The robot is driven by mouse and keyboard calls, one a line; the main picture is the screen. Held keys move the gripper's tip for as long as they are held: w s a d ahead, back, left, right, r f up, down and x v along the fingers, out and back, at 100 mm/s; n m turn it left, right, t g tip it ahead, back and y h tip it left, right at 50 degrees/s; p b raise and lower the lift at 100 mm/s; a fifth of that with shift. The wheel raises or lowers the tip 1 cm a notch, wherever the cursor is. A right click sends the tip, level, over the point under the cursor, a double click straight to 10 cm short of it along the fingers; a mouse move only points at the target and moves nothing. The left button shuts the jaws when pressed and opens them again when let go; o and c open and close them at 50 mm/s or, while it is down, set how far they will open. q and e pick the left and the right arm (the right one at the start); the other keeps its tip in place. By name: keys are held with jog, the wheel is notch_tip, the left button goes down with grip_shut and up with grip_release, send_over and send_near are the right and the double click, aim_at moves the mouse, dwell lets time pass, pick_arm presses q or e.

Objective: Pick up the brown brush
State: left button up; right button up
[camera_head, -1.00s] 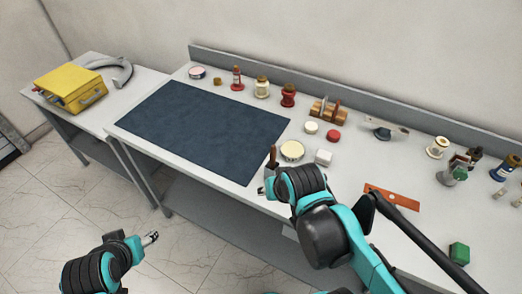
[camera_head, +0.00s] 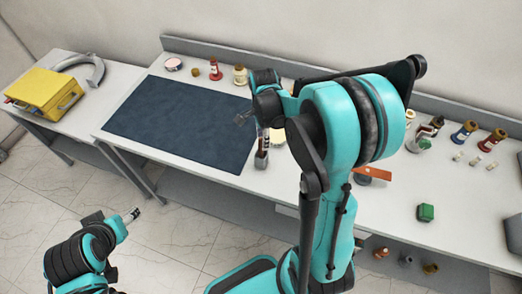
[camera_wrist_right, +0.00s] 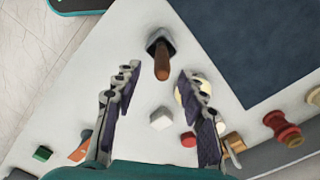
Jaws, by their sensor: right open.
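The brown brush (camera_wrist_right: 162,64) stands handle-up in a grey holder (camera_wrist_right: 158,38) near the table's front edge. The grey holder also shows in the head view (camera_head: 261,161), where my right gripper hides most of the brush. My right gripper (camera_wrist_right: 158,82) is open and empty, its fingers spread on either side of the handle's end in the wrist view. I cannot tell how far the fingertips are from the handle. In the head view my right gripper (camera_head: 253,126) is above the holder. My left gripper (camera_head: 132,215) is low at the left, away from the table.
A dark mat (camera_head: 180,120) lies left of the holder. A white block (camera_wrist_right: 161,118), a round pale tin (camera_wrist_right: 186,96) and a red piece (camera_wrist_right: 188,139) are close by. A green block (camera_head: 426,212) is at the right. My right arm covers much of the table.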

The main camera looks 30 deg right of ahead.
aim_at(261, 152)
jog(key=f, duration=0.2)
jog(key=f+b, duration=0.1)
jog(key=f, duration=0.2)
jog(key=shift+w+a+f, duration=0.15)
jog(key=shift+a, duration=0.05)
grip_shut()
